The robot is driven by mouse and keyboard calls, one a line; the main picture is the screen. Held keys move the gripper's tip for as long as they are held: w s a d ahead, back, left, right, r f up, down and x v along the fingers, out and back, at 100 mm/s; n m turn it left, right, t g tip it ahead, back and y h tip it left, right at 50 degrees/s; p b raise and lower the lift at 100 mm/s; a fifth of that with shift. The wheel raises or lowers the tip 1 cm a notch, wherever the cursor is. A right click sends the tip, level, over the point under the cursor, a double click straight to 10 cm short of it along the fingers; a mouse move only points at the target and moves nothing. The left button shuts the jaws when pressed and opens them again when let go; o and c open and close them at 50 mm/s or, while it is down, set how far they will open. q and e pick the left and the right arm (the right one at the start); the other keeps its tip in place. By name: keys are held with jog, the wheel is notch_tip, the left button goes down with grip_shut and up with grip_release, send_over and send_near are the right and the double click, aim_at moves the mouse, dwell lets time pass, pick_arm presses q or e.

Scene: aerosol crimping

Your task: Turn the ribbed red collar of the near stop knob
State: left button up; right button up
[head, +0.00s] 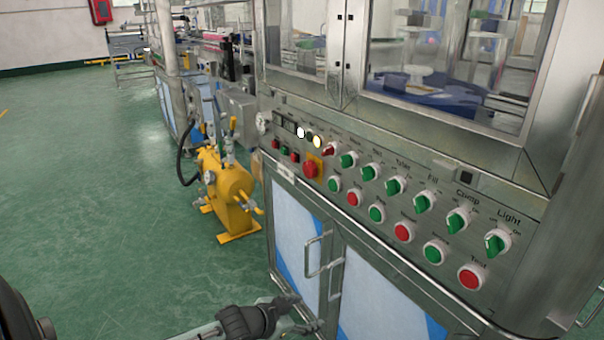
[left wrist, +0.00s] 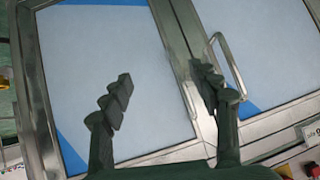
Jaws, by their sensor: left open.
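The red stop knob (head: 311,169) stands out from a yellow plate at the left part of the steel control panel (head: 400,220). Its collar ribs are too small to make out in the head view. My left gripper (head: 304,314) is low in front of the cabinet doors, below the panel and well apart from the knob. In the left wrist view my left gripper (left wrist: 163,82) has its two dark stepped fingers spread with nothing between them. Small red and yellow parts show at that view's lower right corner; I cannot tell which they are. My right gripper is not in view.
Green and red buttons and green switches fill the panel right of the knob. The cabinet door handle (head: 312,258) juts out close to my left gripper; it also shows in the left wrist view (left wrist: 234,68). A yellow tank (head: 232,184) stands left. Green floor is open further left.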

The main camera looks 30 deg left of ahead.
pick_arm(q)
jog(key=w+a+r+m+t+h, duration=0.1)
jog(key=w+a+r+t, duration=0.15)
jog(key=w+r, duration=0.2)
jog(key=w+a+r+t+h, duration=0.1)
jog(key=w+a+r, duration=0.25)
jog(key=r, duration=0.25)
jog(key=m+t+h, duration=0.2)
jog(key=t+h, duration=0.1)
send_near(306, 170)
jog(key=w, duration=0.1)
jog(key=x, duration=0.6)
jog(key=shift+w+d+p, duration=0.1)
jog(key=shift+d+p, duration=0.15)
jog(key=shift+p, duration=0.15)
jog(key=shift+w+d, duration=0.25)
jog(key=shift+w, duration=0.25)
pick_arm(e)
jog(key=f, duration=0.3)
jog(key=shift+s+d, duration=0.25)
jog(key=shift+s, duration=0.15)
pick_arm(q)
jog(key=shift+c, duration=0.5)
